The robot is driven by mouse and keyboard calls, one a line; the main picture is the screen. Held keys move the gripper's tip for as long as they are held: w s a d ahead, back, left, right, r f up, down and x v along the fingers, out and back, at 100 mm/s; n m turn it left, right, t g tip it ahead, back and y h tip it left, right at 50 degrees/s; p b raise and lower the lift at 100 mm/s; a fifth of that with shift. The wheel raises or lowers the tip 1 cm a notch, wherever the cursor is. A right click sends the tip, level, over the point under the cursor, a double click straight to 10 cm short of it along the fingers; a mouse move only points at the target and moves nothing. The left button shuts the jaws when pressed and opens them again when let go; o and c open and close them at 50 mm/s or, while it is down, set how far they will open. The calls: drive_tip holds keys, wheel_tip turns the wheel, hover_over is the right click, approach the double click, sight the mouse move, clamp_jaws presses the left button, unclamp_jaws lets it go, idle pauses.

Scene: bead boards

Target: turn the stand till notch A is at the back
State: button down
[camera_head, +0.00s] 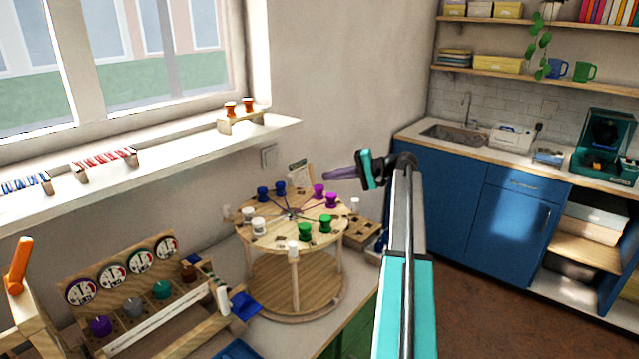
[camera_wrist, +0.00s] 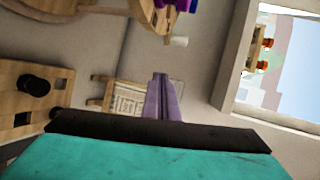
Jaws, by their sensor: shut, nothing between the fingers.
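The stand (camera_head: 272,238) is a round two-tier wooden turntable on the counter, with a top disc on posts above a lower disc. White, blue, purple and green pegs stand around its top, with dark lines running out from the centre. I cannot make out which notch is A. In the wrist view part of the stand (camera_wrist: 100,6) shows at the top edge. My gripper (camera_head: 326,175) has its purple fingers shut and empty, above and right of the purple pegs, apart from the stand. The closed fingers (camera_wrist: 160,78) also show in the wrist view.
A small card on a holder (camera_head: 299,172) stands behind the stand by the wall. A wooden block with holes (camera_head: 362,230) is at its right. A rack with dials (camera_head: 120,275) is at its left. The windowsill (camera_head: 190,142) juts out above. Open air surrounds my gripper.

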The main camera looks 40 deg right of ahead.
drive_tip(key=shift+s+d+r+b, duration=0.15)
drive_tip(key=shift+s+d+r, duration=0.2)
drive_tip(key=shift+d, duration=0.3)
drive_tip(key=shift+s+d+r+b, duration=0.15)
drive_tip(key=shift+s+d, duration=0.25)
drive_tip(key=shift+d, duration=0.25)
drive_tip(key=shift+s+d+r+b, duration=0.15)
drive_tip(key=shift+s+d+r, duration=0.2)
drive_tip(key=shift+d, duration=0.3)
drive_tip(key=shift+f, duration=0.1)
drive_tip(key=shift+s, duration=0.1)
